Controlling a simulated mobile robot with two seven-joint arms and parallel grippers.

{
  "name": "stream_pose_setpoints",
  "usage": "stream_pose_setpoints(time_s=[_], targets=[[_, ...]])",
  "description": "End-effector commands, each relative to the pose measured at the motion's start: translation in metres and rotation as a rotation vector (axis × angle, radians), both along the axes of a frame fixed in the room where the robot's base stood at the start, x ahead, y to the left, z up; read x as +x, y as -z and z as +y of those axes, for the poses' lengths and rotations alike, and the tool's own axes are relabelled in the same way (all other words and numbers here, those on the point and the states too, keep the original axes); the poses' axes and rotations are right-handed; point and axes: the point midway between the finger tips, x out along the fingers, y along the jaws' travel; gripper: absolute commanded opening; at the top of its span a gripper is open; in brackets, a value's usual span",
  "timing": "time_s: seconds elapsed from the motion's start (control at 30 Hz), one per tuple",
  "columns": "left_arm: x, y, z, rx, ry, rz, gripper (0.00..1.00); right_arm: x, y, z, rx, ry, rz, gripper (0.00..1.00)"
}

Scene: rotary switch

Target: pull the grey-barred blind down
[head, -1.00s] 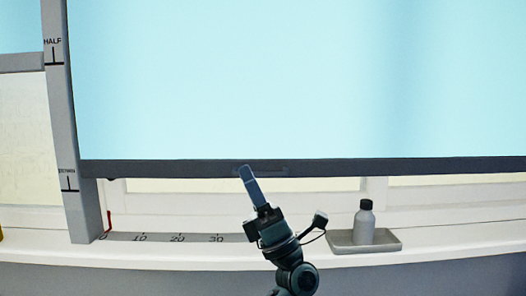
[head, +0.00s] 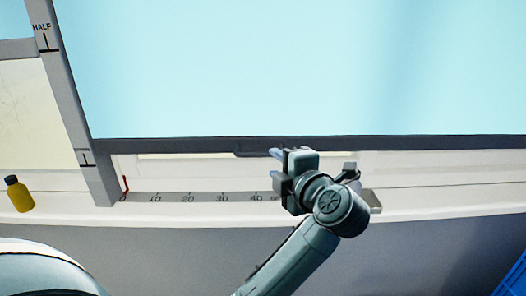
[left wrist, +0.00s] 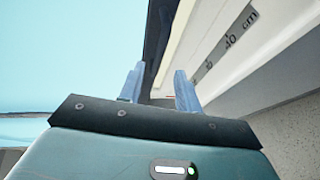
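A large pale-blue blind (head: 260,60) fills the upper head view, with a dark grey bar (head: 180,145) along its bottom. A short handle-like strip (head: 243,154) sits under the bar. The bar's left end is slightly above the lower mark on the grey side post (head: 72,100). My left gripper (head: 276,153) is at the bar beside that strip, its fingers partly hidden by its own body. In the left wrist view its fingers (left wrist: 159,88) stand apart, with the dark bar running beyond them; I cannot tell whether they touch it. My right gripper is out of view.
Another blind with a lighter grey bar (head: 14,49) hangs higher at far left. A yellow bottle (head: 19,195) stands on the sill left of the post. A ruled scale (head: 205,198) lies along the sill. A blue crate (head: 514,277) is at lower right.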

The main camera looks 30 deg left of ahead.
Motion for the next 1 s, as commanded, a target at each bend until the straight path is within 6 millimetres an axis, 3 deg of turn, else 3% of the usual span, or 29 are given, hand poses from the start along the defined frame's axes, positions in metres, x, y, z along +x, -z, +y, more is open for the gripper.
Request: stream_pose_setpoints(time_s=[0.2, 0.4, 0.8, 1.0], targets=[[0.026, 0.007, 0.037, 0.006, -0.003, -0.001, 0.34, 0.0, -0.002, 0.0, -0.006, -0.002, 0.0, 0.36], [0.041, 0.012, 0.057, 0.003, -0.002, -0.001, 0.34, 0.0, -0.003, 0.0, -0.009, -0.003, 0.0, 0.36], [0.045, 0.014, 0.063, 0.0, 0.0, -0.003, 0.34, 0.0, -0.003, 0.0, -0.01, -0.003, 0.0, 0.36], [0.045, 0.014, 0.063, 0.0, 0.0, -0.003, 0.18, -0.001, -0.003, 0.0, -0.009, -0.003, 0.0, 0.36]])
